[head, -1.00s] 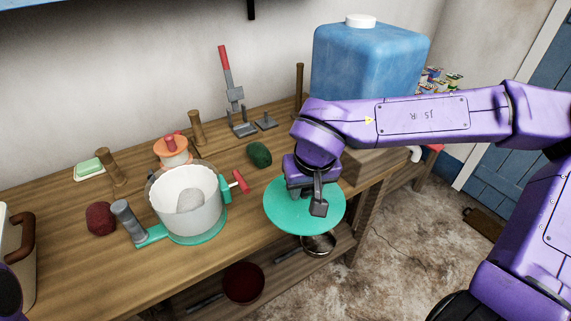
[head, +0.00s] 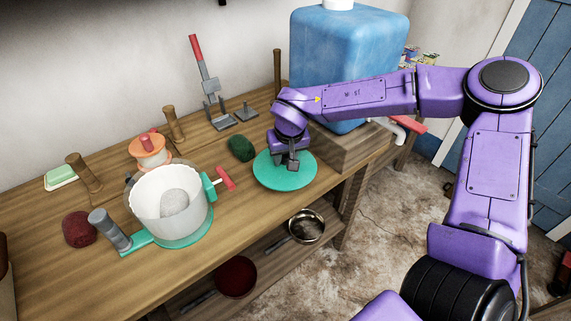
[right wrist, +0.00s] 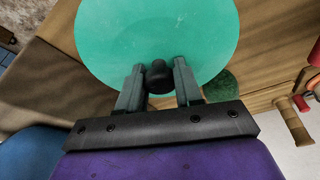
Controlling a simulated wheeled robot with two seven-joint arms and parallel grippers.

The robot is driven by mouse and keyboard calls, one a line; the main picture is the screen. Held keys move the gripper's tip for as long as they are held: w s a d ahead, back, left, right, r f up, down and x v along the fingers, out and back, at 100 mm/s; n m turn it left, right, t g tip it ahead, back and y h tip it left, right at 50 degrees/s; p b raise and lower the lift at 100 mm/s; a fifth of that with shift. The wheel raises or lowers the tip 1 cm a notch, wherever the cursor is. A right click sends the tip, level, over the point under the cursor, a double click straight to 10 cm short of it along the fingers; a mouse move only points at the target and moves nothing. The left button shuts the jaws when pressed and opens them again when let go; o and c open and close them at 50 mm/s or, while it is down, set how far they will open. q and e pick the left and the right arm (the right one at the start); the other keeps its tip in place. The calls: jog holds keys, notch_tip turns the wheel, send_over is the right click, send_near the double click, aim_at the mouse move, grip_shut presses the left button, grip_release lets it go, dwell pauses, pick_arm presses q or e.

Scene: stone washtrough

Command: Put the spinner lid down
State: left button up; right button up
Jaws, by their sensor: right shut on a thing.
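The spinner lid (head: 270,178) is a flat teal disc with a dark knob (right wrist: 158,76). My right gripper (head: 291,162) is shut on the knob from above, and the fingers show on both sides of it in the right wrist view (right wrist: 158,82). The lid is level at the wooden table's right front part; I cannot tell whether it touches the top. The salad spinner (head: 172,205), a white bowl with a teal base, grey handle and red crank, stands open left of the lid with a pale round thing inside. My left gripper is not in view.
A dark green lump (head: 241,148) lies just behind the lid. A blue water tank (head: 345,62) stands on a wooden block at the back right. The table's front edge (head: 262,243) is close to the lid. Pans sit on the shelf below.

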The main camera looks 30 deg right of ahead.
aim_at(286, 161)
notch_tip(286, 161, down, 3)
jog(key=shift+f, duration=0.1)
jog(key=o, duration=1)
jog(key=shift+f, duration=0.1)
jog(key=shift+o, duration=0.2)
jog(key=p+v, duration=0.1)
jog(key=v, duration=1.1)
jog(key=shift+r, duration=0.2)
jog(key=shift+a, duration=0.1)
